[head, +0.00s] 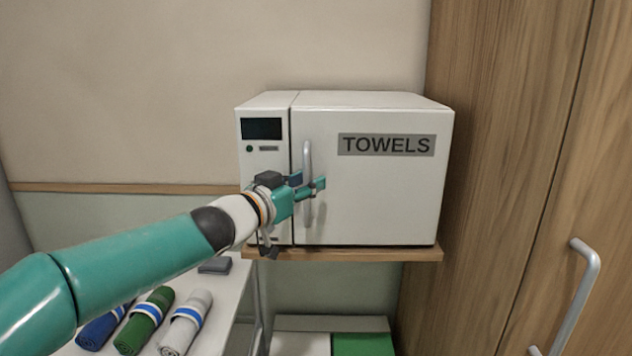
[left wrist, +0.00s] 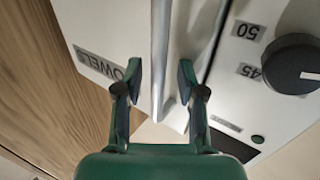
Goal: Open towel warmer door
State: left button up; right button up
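The towel warmer (head: 265,105) is a white box on a wooden shelf in the head view. Its door (head: 380,200), marked TOWELS, looks closed, flush with the panel at its left. A grey vertical bar handle (head: 307,156) is on the door's left side. My left gripper (head: 306,185) is at the handle's middle. In the left wrist view my left gripper (left wrist: 159,73) is open, with one finger on each side of the handle (left wrist: 161,40). Gaps show between the fingertips and the bar. My right gripper is in neither view.
A wooden cabinet (head: 500,140) with a bar handle (head: 580,290) stands close at the right. A light table (head: 235,290) at lower left holds rolled blue, green and white towels (head: 187,318). A dial (left wrist: 295,64) is on the warmer's panel.

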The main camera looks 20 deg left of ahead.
pick_arm(q)
jog(key=shift+w, duration=0.25)
jog(key=shift+d, duration=0.1)
jog(key=shift+c, duration=0.3)
grip_shut()
